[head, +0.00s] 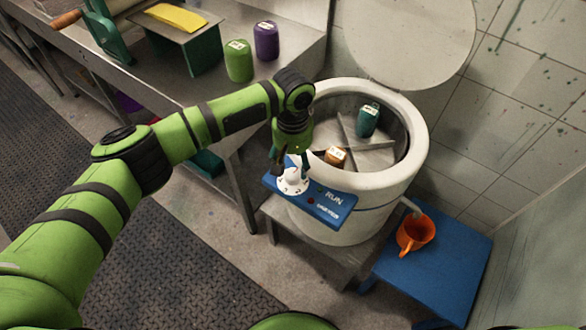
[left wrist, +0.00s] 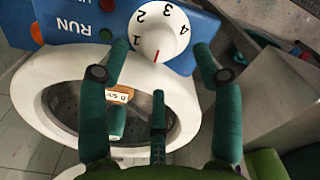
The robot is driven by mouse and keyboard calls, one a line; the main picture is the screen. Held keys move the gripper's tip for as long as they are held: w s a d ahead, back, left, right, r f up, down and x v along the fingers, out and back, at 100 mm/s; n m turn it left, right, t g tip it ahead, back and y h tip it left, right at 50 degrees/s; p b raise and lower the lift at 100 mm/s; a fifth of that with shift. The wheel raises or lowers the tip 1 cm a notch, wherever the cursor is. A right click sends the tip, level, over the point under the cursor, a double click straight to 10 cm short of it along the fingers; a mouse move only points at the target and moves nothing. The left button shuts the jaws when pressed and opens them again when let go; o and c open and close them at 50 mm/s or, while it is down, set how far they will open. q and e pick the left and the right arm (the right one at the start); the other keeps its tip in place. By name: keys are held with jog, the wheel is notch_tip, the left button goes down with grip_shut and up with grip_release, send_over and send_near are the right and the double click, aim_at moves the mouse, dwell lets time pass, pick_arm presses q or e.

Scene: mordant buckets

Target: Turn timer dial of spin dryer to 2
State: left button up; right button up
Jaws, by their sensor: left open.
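The spin dryer (head: 365,205) is a white round drum with its lid (head: 405,35) raised. A blue control panel (head: 328,205) on its front carries the white timer dial (head: 292,182). In the left wrist view the dial (left wrist: 160,28) shows the numbers 1 to 4, with a red mark at its lower edge, between 1 and 4 and at neither number. My left gripper (head: 290,160) is open just above the dial. In the left wrist view its green fingers (left wrist: 161,50) stand either side of the dial's lower part; contact is unclear. My right gripper is not in view.
A teal bundle (head: 368,120) and an orange one (head: 335,156) lie in the drum. The panel has RUN lettering and a red button (head: 311,201). An orange mug (head: 416,232) stands on a blue stool (head: 450,268). Green (head: 238,62) and purple (head: 266,40) bundles sit on the metal bench.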

aim_at(293, 174)
pick_arm(q)
jog(key=shift+f+p, duration=0.3)
jog(key=shift+f, duration=2)
jog(key=c, duration=1.1)
jog(key=shift+m, duration=0.3)
jog(key=shift+c, duration=0.2)
jog(key=m+p, duration=0.1)
jog(key=m, duration=0.3)
jog(key=shift+s+m, duration=0.1)
jog(key=shift+m, duration=0.2)
jog(key=m, duration=0.6)
jog(key=shift+p, duration=0.4)
jog(key=m, duration=0.6)
jog(key=shift+f+m, duration=0.1)
jog(key=shift+m, duration=0.2)
jog(key=m, duration=0.5)
jog(key=shift+m, duration=0.4)
